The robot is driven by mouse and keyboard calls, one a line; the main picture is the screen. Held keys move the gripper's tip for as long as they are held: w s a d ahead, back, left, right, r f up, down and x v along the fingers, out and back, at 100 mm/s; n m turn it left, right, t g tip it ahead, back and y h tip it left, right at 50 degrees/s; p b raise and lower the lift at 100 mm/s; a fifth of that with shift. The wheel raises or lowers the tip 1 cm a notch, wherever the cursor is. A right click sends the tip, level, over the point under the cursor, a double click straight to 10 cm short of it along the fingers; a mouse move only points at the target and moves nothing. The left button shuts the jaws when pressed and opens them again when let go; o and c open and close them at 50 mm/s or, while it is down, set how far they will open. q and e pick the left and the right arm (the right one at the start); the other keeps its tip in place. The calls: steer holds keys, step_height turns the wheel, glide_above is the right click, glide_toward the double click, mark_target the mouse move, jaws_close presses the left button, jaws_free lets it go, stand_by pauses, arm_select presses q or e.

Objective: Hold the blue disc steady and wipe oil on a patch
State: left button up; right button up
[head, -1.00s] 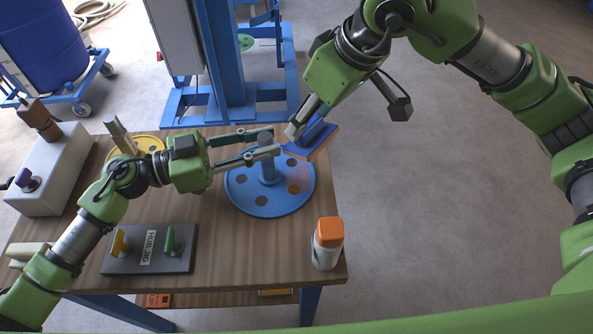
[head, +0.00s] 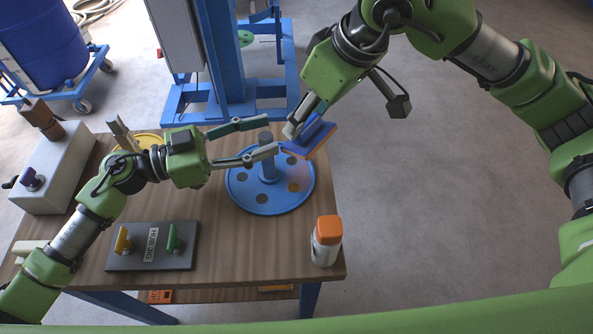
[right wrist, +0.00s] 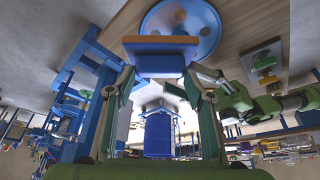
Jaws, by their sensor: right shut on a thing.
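The blue disc (head: 262,202) lies flat on the wooden table, with holes around a short upright post (head: 268,170). My right gripper (head: 298,124) is shut on a blue pad (head: 311,138) with an orange edge. It holds the pad tilted above the disc's far right side. The right wrist view shows the pad (right wrist: 160,62) in front of the disc (right wrist: 207,35). A white bottle with an orange cap (head: 327,238) stands at the table's near right corner.
A dark plate (head: 150,262) with a yellow and a green handle lies at the near left. A blue machine frame (head: 225,85) stands behind the table. Bare table lies between plate and bottle.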

arm_select(q)
steer(key=v, duration=1.1)
steer(key=shift+a+f, duration=0.15)
steer(key=shift+a, duration=0.1)
arm_select(e)
steer(key=shift+w, duration=0.1)
arm_select(q)
steer(key=shift+s+a, duration=0.1)
arm_select(e)
steer(key=shift+d, duration=0.1)
steer(key=shift+r, duration=0.2)
arm_select(q)
steer(key=v, duration=0.5)
steer(key=shift+s+a, duration=0.1)
steer(key=shift+a, duration=0.25)
